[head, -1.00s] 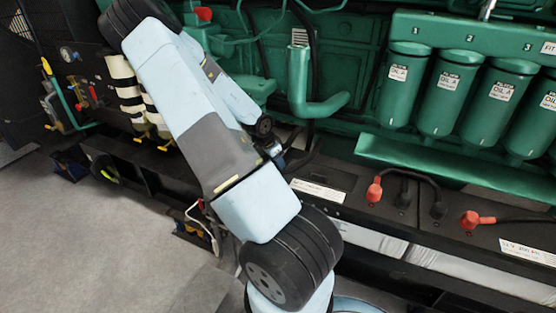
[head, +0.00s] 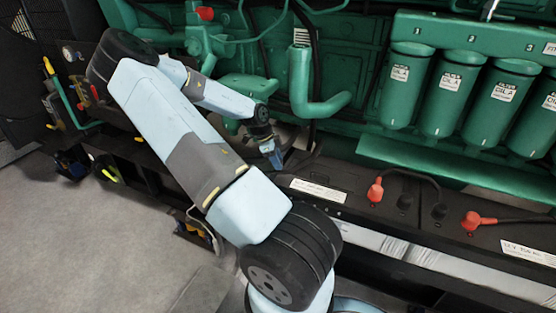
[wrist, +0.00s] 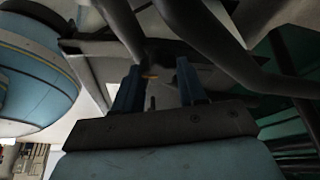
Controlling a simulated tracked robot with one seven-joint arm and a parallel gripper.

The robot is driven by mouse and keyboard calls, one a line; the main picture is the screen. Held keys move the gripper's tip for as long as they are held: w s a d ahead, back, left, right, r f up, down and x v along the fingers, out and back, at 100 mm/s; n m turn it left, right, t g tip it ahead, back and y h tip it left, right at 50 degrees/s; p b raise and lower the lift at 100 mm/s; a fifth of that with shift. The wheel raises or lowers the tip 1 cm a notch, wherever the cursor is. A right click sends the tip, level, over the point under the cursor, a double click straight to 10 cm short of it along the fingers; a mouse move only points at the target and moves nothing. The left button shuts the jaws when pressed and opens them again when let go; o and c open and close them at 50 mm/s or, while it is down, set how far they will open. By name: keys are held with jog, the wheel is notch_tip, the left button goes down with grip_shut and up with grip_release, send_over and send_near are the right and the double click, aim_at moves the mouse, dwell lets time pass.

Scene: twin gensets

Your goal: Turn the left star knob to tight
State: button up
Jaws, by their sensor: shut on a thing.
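My gripper (head: 272,156) reaches down beside the green engine, just behind the near end of the black battery row. In the wrist view my gripper (wrist: 158,78) has its two blue fingers apart, with a dark part between and beyond their tips. This part appears to be the left star knob (wrist: 157,55), and the gripper is shut on it. It is shaded, so its star shape and how far it is turned cannot be made out. In the head view the knob is hidden at the gripper.
Batteries with red terminal caps (head: 376,190) and black cables lie right of the gripper. A green bent pipe (head: 318,108) rises close behind it. Green oil filters (head: 452,95) hang at the right. Dark pipes (wrist: 215,45) cross close above the fingers. Grey floor (head: 60,220) is open at left.

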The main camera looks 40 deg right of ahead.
jog(key=shift+w+d+r+m, duration=0.1)
jog(key=shift+w+m, duration=0.15)
jog(key=shift+m, duration=0.05)
jog(key=o, duration=0.8)
jog(key=shift+c, duration=0.2)
jog(key=o, duration=0.3)
jog(key=shift+s, duration=0.1)
jog(key=v, duration=1.3)
jog(key=shift+w+r, duration=0.2)
jog(key=shift+w, duration=0.05)
